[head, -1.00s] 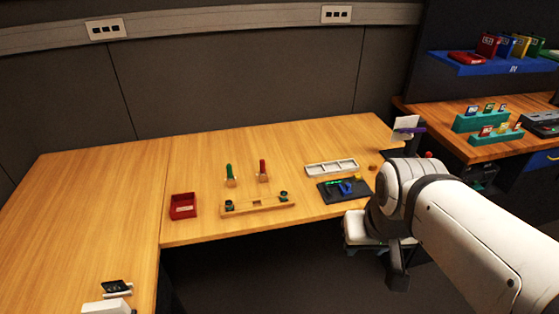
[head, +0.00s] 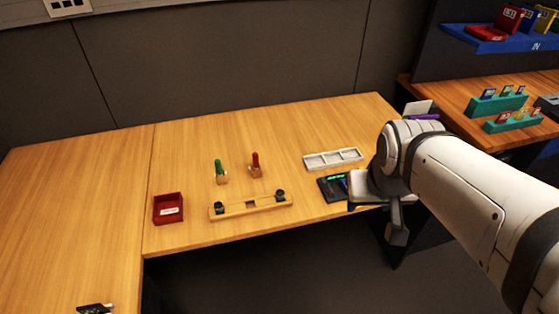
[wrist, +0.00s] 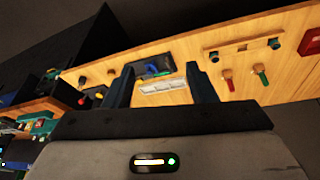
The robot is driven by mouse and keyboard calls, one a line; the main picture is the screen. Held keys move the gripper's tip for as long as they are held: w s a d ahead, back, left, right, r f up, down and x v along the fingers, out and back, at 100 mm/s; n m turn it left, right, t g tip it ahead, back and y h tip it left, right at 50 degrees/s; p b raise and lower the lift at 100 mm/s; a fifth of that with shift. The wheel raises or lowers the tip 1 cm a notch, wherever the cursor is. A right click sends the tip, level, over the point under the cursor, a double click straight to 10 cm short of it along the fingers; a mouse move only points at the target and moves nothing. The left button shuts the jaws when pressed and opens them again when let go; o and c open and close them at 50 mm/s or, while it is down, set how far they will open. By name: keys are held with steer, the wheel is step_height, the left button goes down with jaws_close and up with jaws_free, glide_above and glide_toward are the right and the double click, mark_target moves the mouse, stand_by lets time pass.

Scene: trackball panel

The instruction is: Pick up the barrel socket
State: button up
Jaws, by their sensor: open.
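I cannot tell for sure which item is the barrel socket. Small blue and green pieces lie on a dark tray (head: 328,189) at the right of the table in the head view, partly hidden by my arm. The dark tray also shows in the wrist view (wrist: 146,70), with a blue piece on it. A wooden bar (head: 232,210) holds a dark round piece near each end. My gripper (wrist: 159,70) is open, its two fingers apart and nothing visible between them but the distant table. In the head view my arm hides the fingers.
A white compartment tray (head: 333,159) lies behind the dark tray. A green-handled tool (head: 218,167) and a red-handled tool (head: 255,161) stand in wooden blocks. A red bin (head: 168,209) is at left. Shelves with coloured items stand at right.

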steer(key=w+d+f+n+t+h+b, duration=0.1)
steer(key=w+f+t+b, duration=0.1)
steer(key=w+f, duration=0.3)
steer(key=w+d+f+n+t+b, duration=0.1)
steer(key=w+f+b, duration=0.25)
steer(key=w, duration=0.35)
steer(key=n+t+y+b, duration=0.2)
steer(key=n+y+b, duration=0.55)
steer(key=y, duration=0.35)
glide_toward(283, 195)
steer(key=shift+w+a+f+m, duration=0.2)
steer(key=shift+w+a+f, duration=0.2)
steer(key=shift+w+f, duration=0.2)
steer(key=shift+w+a+f+m, duration=0.15)
steer(key=shift+w+a+f, duration=0.3)
steer(key=shift+w, duration=0.15)
steer(key=shift+a+f, duration=0.15)
steer(key=shift+a, duration=0.2)
steer(key=x, duration=0.7)
steer(key=shift+w+a+r, duration=0.15)
steer(key=shift+a+r, duration=0.1)
steer(key=shift+r, duration=0.05)
steer(key=shift+c, duration=0.4)
steer(key=c, duration=1)
